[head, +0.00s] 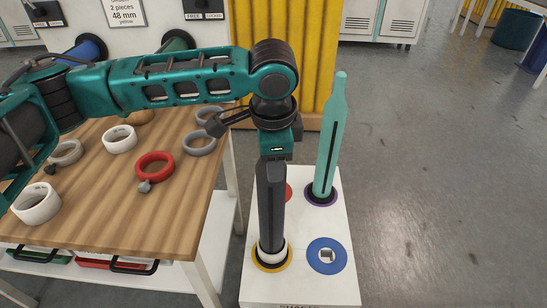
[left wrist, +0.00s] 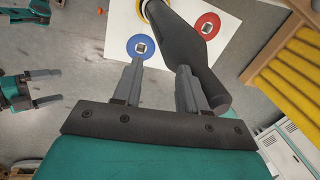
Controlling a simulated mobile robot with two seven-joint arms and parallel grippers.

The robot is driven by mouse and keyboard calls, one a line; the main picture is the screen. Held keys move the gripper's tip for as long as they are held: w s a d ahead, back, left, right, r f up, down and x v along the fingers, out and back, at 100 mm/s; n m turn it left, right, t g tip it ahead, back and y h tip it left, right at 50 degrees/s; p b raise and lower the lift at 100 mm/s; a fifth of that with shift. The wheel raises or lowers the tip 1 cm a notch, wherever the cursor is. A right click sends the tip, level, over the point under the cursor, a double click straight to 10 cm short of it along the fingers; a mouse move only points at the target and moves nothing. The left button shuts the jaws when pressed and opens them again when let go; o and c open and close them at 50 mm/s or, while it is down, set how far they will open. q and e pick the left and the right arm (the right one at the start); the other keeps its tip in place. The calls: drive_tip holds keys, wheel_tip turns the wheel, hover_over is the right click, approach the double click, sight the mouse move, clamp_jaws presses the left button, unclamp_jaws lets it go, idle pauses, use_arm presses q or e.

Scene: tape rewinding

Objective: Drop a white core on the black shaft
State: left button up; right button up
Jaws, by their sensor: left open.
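The black shaft (head: 271,208) stands upright on the yellow-ringed place of a white board (head: 312,283). A white core (head: 266,256) sits low around its base, largely hidden by the shaft. My left gripper (left wrist: 159,65) is open and empty, above the board and by the shaft's top. In the left wrist view the black shaft (left wrist: 190,45) runs past the right finger, its top outside the gap. Other white cores (head: 120,139) lie on the wooden table. My right gripper (left wrist: 56,87) shows at the left of the wrist view, open and empty.
A teal shaft (head: 327,150) stands on the purple-ringed place. The blue-ringed place (head: 326,255) and red-ringed place (left wrist: 207,26) hold no shaft. A red ring (head: 155,168) and grey rings (head: 199,143) lie on the table. Floor right of the board is clear.

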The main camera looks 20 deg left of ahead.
use_arm(q)
wheel_tip(320, 180, up, 13)
drive_tip(key=s+p, duration=0.2)
drive_tip(key=shift+s+d+f, duration=0.15)
drive_tip(key=shift+d, duration=0.15)
idle(0.8)
drive_tip(key=w+d+f+n+t+h, duration=0.1)
drive_tip(key=d+f+n+t+h, duration=0.1)
drive_tip(key=d+f+h, duration=0.35)
drive_tip(key=w+d+f+n+t+h, duration=0.1)
drive_tip(key=d+f+n+t+h, duration=0.15)
drive_tip(key=d+f, duration=0.65)
drive_tip(key=s+a+f+n+t+y, duration=0.2)
drive_tip(key=s+a+f+n, duration=0.1)
drive_tip(key=s+a+f, duration=0.4)
drive_tip(key=s+a+f+n+t+y+p, duration=0.1)
drive_tip(key=s+a+f+n+t+y, duration=0.1)
drive_tip(key=s+a+f, duration=0.5)
drive_tip(key=a+f+n+y, duration=0.1)
drive_tip(key=a+f, duration=0.3)
drive_tip(key=f, duration=0.1)
drive_tip(key=shift+a+f, duration=0.25)
drive_tip(key=shift+a, duration=0.1)
